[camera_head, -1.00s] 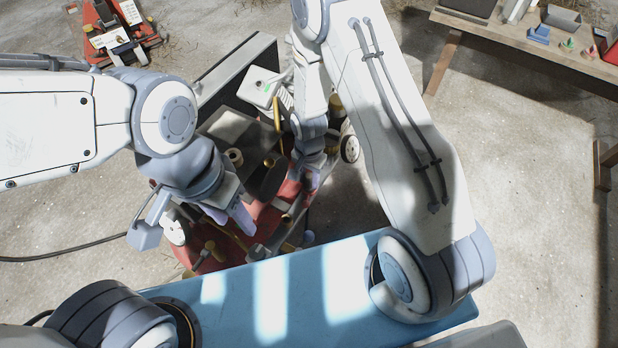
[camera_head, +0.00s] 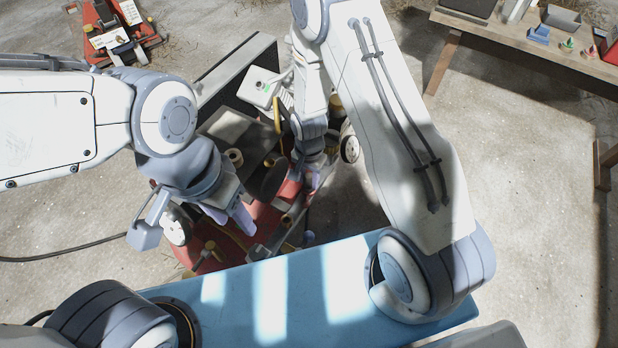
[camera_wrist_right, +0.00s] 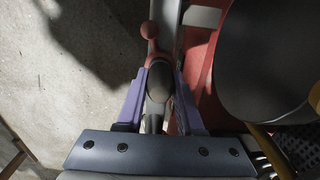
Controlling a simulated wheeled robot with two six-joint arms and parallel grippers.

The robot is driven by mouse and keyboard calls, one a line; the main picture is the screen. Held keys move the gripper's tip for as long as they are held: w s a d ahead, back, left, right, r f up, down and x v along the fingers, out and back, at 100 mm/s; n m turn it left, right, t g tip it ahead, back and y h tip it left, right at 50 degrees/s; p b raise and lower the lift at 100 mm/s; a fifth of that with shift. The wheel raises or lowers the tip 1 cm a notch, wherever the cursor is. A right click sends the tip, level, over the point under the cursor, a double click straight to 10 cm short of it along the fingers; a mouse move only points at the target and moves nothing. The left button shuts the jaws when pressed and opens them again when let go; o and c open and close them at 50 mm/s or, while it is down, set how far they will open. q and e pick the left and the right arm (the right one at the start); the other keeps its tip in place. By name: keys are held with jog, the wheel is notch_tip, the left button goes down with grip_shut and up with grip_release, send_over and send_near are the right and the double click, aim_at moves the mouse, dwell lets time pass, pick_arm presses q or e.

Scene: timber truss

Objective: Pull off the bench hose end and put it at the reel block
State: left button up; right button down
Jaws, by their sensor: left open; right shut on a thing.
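My right gripper (camera_wrist_right: 162,100) is closed around a dark, rounded piece (camera_wrist_right: 158,82) that sits upright between its two purple fingers. I cannot tell for sure that this piece is the bench hose end. In the head view my right gripper (camera_head: 312,176) is over the red machine (camera_head: 268,222), partly hidden by its own wrist. My left gripper (camera_head: 233,214) is open above the left part of the red machine, with no held thing visible. I cannot pick out the reel block with certainty.
A large dark round part (camera_wrist_right: 265,60) is close on the right. A wooden table (camera_head: 530,45) with small items is at the upper right. Bare concrete floor lies between.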

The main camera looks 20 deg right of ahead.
jog(key=shift+r+p, duration=0.55)
jog(key=shift+r, duration=0.1)
jog(key=c, duration=1.1)
grip_release()
jog(key=shift+f, duration=0.1)
grip_shut()
notch_tip(320, 180, up, 4)
jog(key=p, duration=0.3)
jog(key=shift+p, duration=0.3)
jog(key=shift+f, duration=0.1)
